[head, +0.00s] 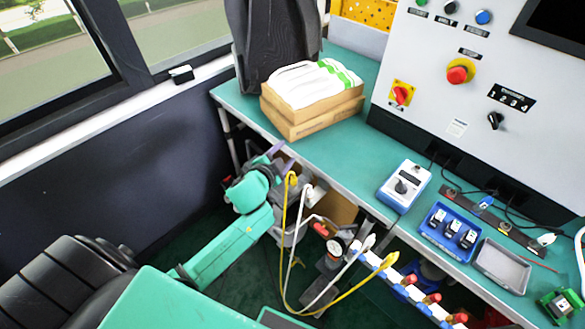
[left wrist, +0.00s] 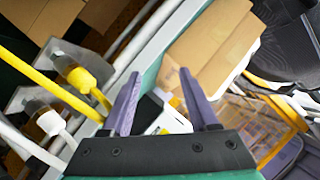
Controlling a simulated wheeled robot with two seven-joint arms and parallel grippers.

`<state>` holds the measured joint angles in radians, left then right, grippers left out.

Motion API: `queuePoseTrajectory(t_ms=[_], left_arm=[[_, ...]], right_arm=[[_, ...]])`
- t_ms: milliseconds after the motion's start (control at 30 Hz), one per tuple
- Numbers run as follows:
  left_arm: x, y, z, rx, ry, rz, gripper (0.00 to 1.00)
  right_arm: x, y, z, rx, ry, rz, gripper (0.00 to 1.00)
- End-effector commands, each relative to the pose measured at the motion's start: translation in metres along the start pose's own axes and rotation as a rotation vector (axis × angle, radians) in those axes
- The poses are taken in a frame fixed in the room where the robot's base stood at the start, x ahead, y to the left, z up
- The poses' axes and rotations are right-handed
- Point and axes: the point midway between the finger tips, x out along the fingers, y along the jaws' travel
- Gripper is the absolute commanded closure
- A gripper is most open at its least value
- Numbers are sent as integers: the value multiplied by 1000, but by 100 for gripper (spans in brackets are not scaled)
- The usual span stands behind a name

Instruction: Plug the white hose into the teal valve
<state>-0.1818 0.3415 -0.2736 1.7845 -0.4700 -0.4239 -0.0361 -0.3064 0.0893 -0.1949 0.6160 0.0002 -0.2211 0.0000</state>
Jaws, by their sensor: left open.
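The white hose (head: 369,242) hangs in a loop beside the table's front edge in the head view, close to a yellow hose (head: 388,262). In the left wrist view a white hose connector (left wrist: 50,122) shows at lower left, with a yellow connector (left wrist: 82,78) above it. My left gripper (head: 279,156) is near the table's front edge, up and left of the hoses' upper ends. Its purple fingers (left wrist: 160,98) are apart with nothing held between them, and both hoses lie to their left. I cannot pick out the teal valve with certainty. My right gripper is out of view.
Cardboard boxes with a white bag (head: 315,82) sit on the teal table (head: 352,140). A blue-white meter (head: 404,186), a blue tray (head: 430,222) and a grey tray (head: 484,268) stand to the right. A control panel (head: 440,90) rises behind. The table's middle is clear.

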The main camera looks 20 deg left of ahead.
Motion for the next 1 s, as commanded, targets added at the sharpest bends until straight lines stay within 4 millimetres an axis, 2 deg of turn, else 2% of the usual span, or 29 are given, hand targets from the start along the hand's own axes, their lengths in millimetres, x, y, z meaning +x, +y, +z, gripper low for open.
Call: queuePoseTrajectory(t_ms=[33,67,100,167,200,233,267,300,333,367,400,467,500,533,600,733,867,1000], left_arm=[[-1,-25,-40,100,119,-57,40],[-4,-37,-67,170,200,-91,40],[-11,-51,-104,274,312,-136,40],[-30,-63,-162,465,500,-199,40],[-47,-62,-200,621,637,-233,40],[-63,-57,-226,757,744,-252,40],[-80,-44,-249,919,860,-262,40],[-104,-18,-268,1182,1019,-249,40],[-118,4,-268,1390,1121,-212,40],[-126,25,-257,1596,1200,-153,40],[-130,44,-230,1857,1264,-41,40],[-126,51,-177,2183,1281,174,40],[-122,46,-147,2329,1260,308,40],[-120,40,-129,2408,1237,395,40],[-117,26,-98,2524,1183,551,40],[-115,15,-76,2592,1136,673,40],[-105,28,-71,2589,1139,676,40],[-86,53,-62,2585,1142,674,40]], right_arm=[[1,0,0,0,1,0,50],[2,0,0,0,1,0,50],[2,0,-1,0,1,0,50],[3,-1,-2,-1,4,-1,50],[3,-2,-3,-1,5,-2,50],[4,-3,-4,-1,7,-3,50],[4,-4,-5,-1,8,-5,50],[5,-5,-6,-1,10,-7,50],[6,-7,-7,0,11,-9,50],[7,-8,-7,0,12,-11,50],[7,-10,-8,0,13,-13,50],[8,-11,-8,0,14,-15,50],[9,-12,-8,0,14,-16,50],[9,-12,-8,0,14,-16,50],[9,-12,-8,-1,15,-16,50],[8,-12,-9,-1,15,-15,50],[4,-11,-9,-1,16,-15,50],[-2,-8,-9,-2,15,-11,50]])
